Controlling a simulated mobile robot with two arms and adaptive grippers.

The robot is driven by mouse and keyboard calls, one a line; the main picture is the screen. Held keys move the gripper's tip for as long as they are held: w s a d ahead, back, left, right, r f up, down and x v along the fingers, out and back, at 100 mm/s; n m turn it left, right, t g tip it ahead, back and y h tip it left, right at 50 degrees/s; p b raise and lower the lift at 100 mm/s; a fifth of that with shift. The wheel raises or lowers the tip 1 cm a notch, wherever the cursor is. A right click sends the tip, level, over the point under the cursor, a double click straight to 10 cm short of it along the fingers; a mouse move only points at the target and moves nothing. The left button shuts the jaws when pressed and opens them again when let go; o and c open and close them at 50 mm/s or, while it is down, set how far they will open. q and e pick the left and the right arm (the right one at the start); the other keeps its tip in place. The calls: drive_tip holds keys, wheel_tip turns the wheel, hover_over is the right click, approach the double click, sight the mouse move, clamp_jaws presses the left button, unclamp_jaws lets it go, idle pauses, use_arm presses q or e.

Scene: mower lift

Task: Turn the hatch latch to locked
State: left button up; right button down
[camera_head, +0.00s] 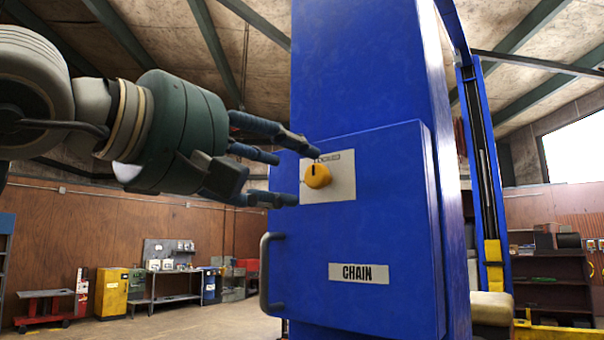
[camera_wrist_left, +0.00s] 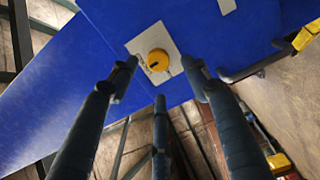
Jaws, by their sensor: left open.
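The hatch latch (camera_head: 317,176) is a round yellow knob with a dark mark, on a light plate (camera_head: 343,184) on the blue hatch door (camera_head: 385,225). In the head view the mark points up, toward small lettering that I cannot read. My left gripper (camera_head: 302,175) comes in from the left, with its open fingers close to the knob, one above and one below. In the left wrist view the knob (camera_wrist_left: 158,60) lies ahead, between the spread fingertips of my left gripper (camera_wrist_left: 160,78). I cannot tell whether any finger touches it. My right gripper is not in view.
A grey handle (camera_head: 266,272) stands out from the hatch's left edge, below my left gripper. A "CHAIN" label (camera_head: 358,273) sits under the latch plate. A blue lift post (camera_head: 487,170) rises at right. A yellow cabinet (camera_head: 112,292) and benches stand far back left.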

use_arm(q)
drive_tip(key=v, duration=0.7)
drive_tip(key=shift+w, duration=0.1)
